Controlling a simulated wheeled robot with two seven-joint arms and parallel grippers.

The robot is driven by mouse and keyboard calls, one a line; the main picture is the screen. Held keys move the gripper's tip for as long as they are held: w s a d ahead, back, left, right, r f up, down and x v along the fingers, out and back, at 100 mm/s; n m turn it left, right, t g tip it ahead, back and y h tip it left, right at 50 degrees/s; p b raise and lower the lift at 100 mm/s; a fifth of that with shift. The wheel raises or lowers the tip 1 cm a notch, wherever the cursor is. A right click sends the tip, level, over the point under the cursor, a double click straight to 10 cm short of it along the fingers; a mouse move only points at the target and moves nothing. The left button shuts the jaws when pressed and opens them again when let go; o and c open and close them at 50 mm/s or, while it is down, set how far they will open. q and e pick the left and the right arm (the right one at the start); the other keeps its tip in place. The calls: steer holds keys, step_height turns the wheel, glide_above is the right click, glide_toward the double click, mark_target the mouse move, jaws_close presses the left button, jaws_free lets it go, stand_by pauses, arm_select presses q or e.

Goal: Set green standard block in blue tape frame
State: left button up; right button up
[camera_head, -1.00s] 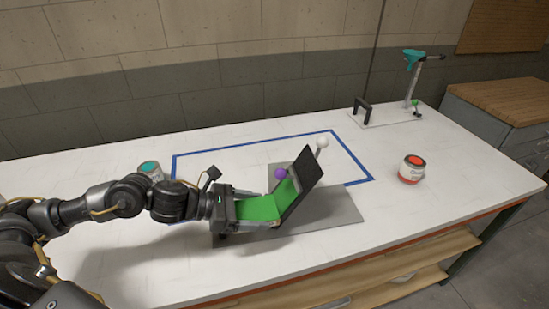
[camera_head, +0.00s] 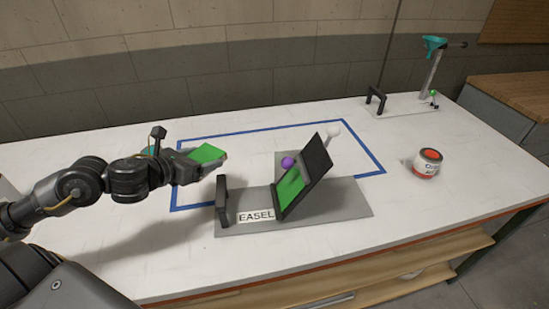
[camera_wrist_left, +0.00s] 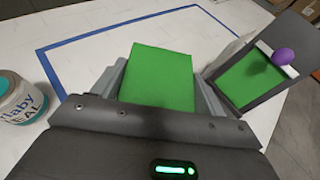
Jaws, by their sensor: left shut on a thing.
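My left gripper (camera_head: 203,160) is shut on the green standard block (camera_head: 207,153), a flat green piece held above the table, left of the easel. In the left wrist view the green block (camera_wrist_left: 160,72) sits between the two grey fingers. The blue tape frame (camera_head: 257,131) is a large rectangle on the white table; its left part is partly hidden behind my gripper. The easel (camera_head: 348,204), with a tilted dark board and a green panel (camera_head: 290,188), overlaps the frame's near side. My right gripper is not in view.
A teal-lidded can (camera_wrist_left: 18,100) stands left of the frame. A teal-topped stand (camera_head: 432,70) is at the back right. The frame's interior is largely clear.

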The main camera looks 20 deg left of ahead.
arm_select(q)
steer(key=shift+a+r, duration=0.1)
steer(key=shift+a, duration=0.25)
steer(key=shift+w+a, duration=0.15)
steer(key=shift+w, duration=0.2)
steer(key=w+a+f, duration=0.1)
steer(key=w, duration=0.1)
steer(key=w+a+f+p, duration=0.1)
steer(key=w, duration=0.1)
steer(key=w+a+f, duration=0.1)
steer(key=w, duration=0.2)
steer(key=shift+w+a+f+p, duration=0.1)
steer(key=shift+f+p, duration=0.1)
steer(key=shift+p, duration=0.2)
steer(key=w+f, duration=0.1)
steer(key=w+a+f, duration=0.1)
steer(key=f, duration=0.1)
steer(key=w+f, duration=0.2)
steer(key=shift+a+f+p, duration=0.15)
steer(key=shift+a+p, duration=0.15)
steer(key=shift+a, duration=0.05)
steer(key=shift+w+a+f, duration=0.1)
steer(key=shift+w+f, duration=0.15)
steer(key=shift+f, duration=0.15)
steer(key=f, duration=0.1)
steer(key=f+p, duration=0.1)
steer(key=shift+w+a+f, duration=0.1)
steer(key=shift+w+f, duration=0.1)
steer(key=shift+f, duration=0.5)
